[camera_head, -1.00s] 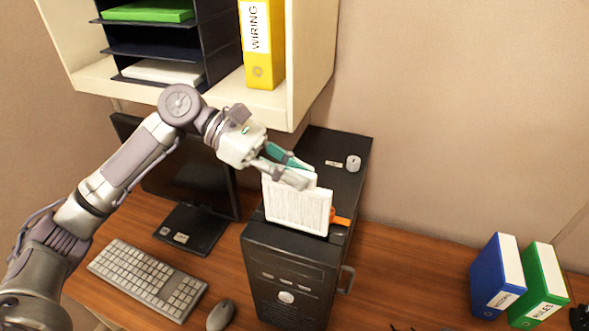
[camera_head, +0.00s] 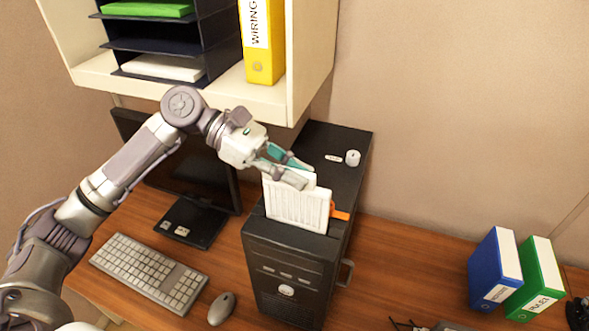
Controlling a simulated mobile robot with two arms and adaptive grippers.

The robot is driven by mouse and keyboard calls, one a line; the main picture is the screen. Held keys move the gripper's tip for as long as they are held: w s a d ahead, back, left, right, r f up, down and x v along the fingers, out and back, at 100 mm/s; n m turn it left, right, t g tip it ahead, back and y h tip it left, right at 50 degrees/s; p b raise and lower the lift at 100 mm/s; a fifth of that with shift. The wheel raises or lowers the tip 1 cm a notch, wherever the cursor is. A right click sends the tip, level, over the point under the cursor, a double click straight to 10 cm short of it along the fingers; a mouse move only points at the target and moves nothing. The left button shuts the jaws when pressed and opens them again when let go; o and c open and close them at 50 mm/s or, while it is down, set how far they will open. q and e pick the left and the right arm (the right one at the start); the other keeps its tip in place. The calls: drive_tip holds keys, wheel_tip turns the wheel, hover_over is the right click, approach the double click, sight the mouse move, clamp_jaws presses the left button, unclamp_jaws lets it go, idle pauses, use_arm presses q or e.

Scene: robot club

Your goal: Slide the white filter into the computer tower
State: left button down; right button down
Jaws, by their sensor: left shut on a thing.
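The white filter (camera_head: 298,208) stands upright at the top of the black computer tower (camera_head: 290,255), near its front. Its lower edge meets the tower's top; how deep it sits in a slot I cannot tell. An orange tab (camera_head: 340,214) shows at its right side. My left gripper (camera_head: 291,172) comes in from the left and is shut on the filter's upper edge. My right gripper is not in view.
A cream shelf (camera_head: 305,80) with a yellow binder (camera_head: 263,40) overhangs behind the arm. A monitor (camera_head: 185,160), keyboard (camera_head: 150,272) and mouse (camera_head: 221,308) are left of the tower. Blue (camera_head: 495,270) and green (camera_head: 538,278) binders stand right. Desk between is mostly clear.

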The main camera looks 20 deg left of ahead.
use_arm(q)
drive_tip(key=shift+f, duration=1.2)
drive_tip(key=shift+f+p, duration=0.45)
drive_tip(key=shift+f, duration=1.05)
idle(0.5)
drive_tip(key=shift+f+b, duration=0.35)
drive_tip(key=shift+f, duration=1.15)
idle(0.5)
drive_tip(key=shift+f+p, duration=0.2)
drive_tip(key=shift+p, duration=0.4)
idle(0.5)
drive_tip(key=c, duration=0.7)
unclamp_jaws()
drive_tip(key=shift+o, duration=0.2)
drive_tip(key=shift+r, duration=0.1)
